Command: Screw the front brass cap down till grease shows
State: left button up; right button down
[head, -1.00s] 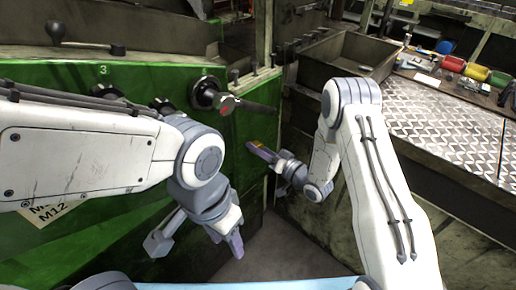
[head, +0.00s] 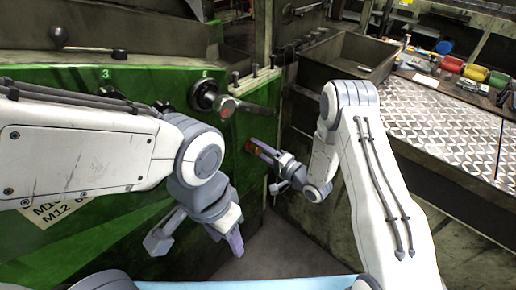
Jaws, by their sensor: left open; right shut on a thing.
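My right gripper (head: 256,147) reaches in from the right to the green machine panel (head: 205,150), below the red-centred handle. It is shut on a small orange-brown thing at its tips, which I take to be the front brass cap; the jaws hide most of it. Whether any grease shows there is too small to tell. My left gripper (head: 236,244) hangs low in front of the panel, pointing down, open and empty, apart from the machine.
A black handle with a red centre (head: 227,107) sticks out above my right gripper. Black knobs (head: 163,105) sit further left on the panel. A metal bin (head: 345,52) and a patterned bench top (head: 440,120) stand at right. Open floor (head: 285,245) lies below.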

jog(key=shift+m, duration=0.5)
jog(key=shift+c, duration=1.5)
grip_release()
jog(key=shift+d, duration=0.1)
jog(key=b+v, duration=0.1)
jog(key=v, duration=0.9)
jog(key=shift+s+b, duration=0.2)
jog(key=shift+b, duration=0.1)
